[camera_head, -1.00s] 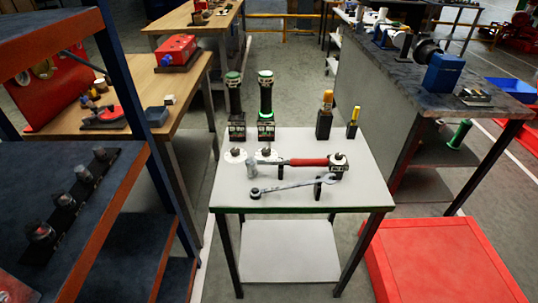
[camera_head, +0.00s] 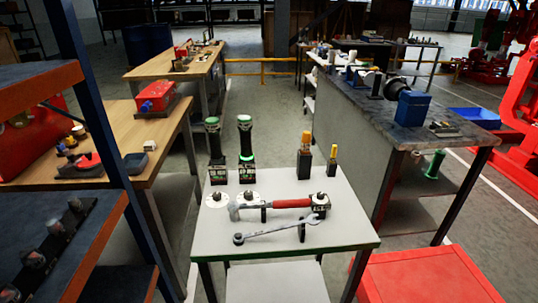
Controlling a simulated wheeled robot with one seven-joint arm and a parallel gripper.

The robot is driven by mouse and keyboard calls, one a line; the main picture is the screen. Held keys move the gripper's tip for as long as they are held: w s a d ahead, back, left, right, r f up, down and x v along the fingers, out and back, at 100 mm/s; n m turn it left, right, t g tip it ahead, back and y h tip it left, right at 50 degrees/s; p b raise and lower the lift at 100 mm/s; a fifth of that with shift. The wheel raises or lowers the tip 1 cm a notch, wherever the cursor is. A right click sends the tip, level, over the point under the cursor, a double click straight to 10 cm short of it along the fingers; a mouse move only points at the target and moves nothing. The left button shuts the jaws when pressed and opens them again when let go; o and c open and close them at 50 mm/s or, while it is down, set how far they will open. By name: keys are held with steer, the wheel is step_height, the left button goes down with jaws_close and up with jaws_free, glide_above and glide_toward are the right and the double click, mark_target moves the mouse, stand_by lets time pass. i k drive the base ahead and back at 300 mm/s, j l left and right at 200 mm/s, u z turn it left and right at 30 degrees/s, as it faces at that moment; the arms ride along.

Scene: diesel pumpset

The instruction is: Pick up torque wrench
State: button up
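A small white table (camera_head: 350,235) stands in the middle of the head view. At its back left, two upright dark tools with green ends stand in black labelled holders, a left one (camera_head: 214,145) and a right one (camera_head: 246,142). The labels seem to carry torque values, so these look like the torque wrenches, but I cannot be sure. A hammer (camera_head: 290,204) with a red handle lies across the table on supports. A steel wrench (camera_head: 275,230) lies in front of it. My gripper is not in view.
Two yellow-handled tools (camera_head: 305,145) stand in black holders at the table's back right. A blue and orange shelf (camera_head: 90,240) is close on the left. A red box (camera_head: 425,280) sits at the front right. A grey workbench (camera_head: 370,110) stands behind right.

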mark_target(233, 207)
steer(key=u, duration=1.75)
steer(key=z, duration=1.5)
steer(key=i+l+u, duration=0.2)
steer(key=i, duration=0.3)
steer(key=i+l+u, duration=0.2)
steer(key=i, duration=0.3)
